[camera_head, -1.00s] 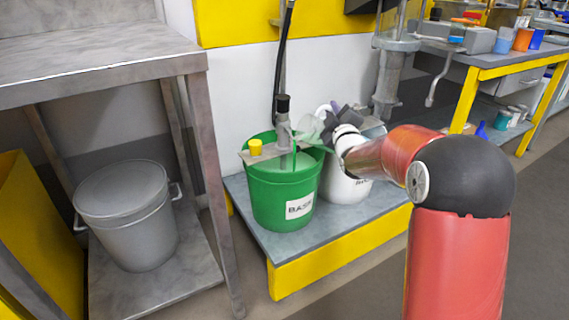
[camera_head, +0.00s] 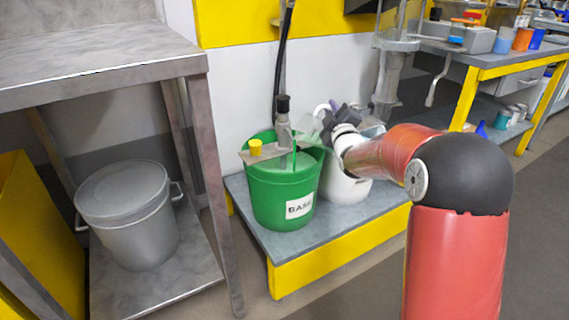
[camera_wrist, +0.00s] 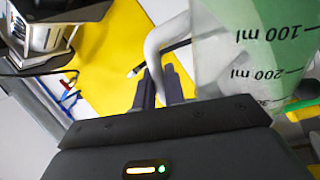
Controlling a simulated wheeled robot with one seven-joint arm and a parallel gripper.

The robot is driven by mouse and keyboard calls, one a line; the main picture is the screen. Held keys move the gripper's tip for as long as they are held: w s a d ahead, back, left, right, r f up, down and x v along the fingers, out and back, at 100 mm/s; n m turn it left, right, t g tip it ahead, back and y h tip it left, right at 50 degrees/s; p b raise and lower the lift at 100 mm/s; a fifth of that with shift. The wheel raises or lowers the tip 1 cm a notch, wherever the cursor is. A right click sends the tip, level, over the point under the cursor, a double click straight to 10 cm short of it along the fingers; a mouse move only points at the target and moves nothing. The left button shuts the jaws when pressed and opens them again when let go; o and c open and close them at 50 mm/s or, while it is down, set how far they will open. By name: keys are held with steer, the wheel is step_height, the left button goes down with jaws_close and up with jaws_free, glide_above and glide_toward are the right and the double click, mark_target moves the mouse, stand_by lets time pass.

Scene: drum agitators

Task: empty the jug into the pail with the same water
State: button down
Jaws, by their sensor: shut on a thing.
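The jug (camera_wrist: 235,50) is translucent with a ml scale, greenish inside and tilted in the wrist view. My gripper (camera_wrist: 160,85) is shut on its pale handle (camera_wrist: 165,38). In the head view the jug (camera_head: 305,127) hangs over the right side of the green pail (camera_head: 270,190), whose white label reads "BASE". A thin green streak (camera_head: 295,150) runs down from the jug's side toward the pail's opening. A white pail (camera_head: 341,184) stands close behind on the right, partly hidden by my arm; its label is mostly covered. How much liquid is in the jug is unclear.
A bracket with a yellow cap (camera_head: 255,148) and an agitator shaft (camera_head: 283,120) sits across the green pail's top. Both pails stand on a low grey platform (camera_head: 345,215). A lidded grey bucket (camera_head: 130,215) is under the metal table at left. Open floor lies at right.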

mark_target(315, 114)
steer(key=shift+s+a+r+n+y+p, duration=0.25)
steer(key=shift+a+r+n+y+p, duration=0.15)
steer(key=shift+a+r+n+p, duration=0.7)
stand_by(2.5)
steer(key=shift+s+a+r+n+y+b, duration=0.2)
steer(key=shift+s+a+n+b, duration=0.1)
steer(key=shift+a+n+b, duration=0.35)
steer(key=shift+s+a+r+n+y+b, duration=0.15)
steer(key=shift+s+a+n+y+b, duration=0.1)
steer(key=shift+a+n+b, duration=0.35)
stand_by(0.9)
steer(key=shift+s+a+r+n+b, duration=0.15)
steer(key=shift+a+r+n+b, duration=0.2)
steer(key=shift+n+b, duration=0.3)
